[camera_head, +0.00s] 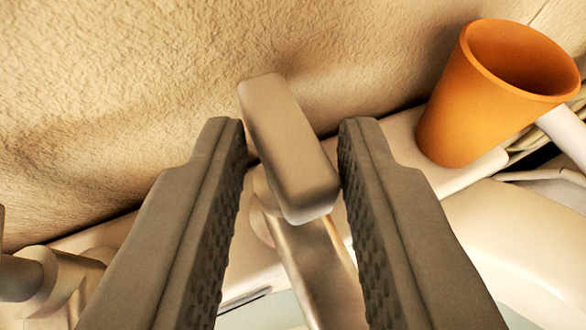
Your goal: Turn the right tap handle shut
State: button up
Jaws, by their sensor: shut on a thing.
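A brushed-metal tap handle (288,150), a rounded block-shaped lever, is in the middle of the view, tilted with its upper end leaning left. My gripper (293,128) has one dark ridged finger on each side of it and is shut on it. The right finger meets the handle's lower right edge; contact at the left finger is hard to see. A metal tap part (318,268) runs down below the handle between the fingers. The handle's base is mostly hidden behind the handle.
An orange cup (480,100) stands on the pale ledge to the right, near the right finger. Another metal fitting (50,275) is at the lower left, partly behind the left finger. A rough plaster wall (130,90) rises behind. The pale basin (510,235) is at the lower right.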

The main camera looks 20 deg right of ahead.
jog(key=o, duration=1)
jog(key=shift+w+d, duration=0.1)
jog(key=shift+d, duration=0.1)
jog(key=shift+a, duration=0.1)
jog(key=shift+s+a+r, duration=0.2)
jog(key=shift+s, duration=0.15)
jog(key=v, duration=1.6)
jog(key=shift+s+r, duration=0.2)
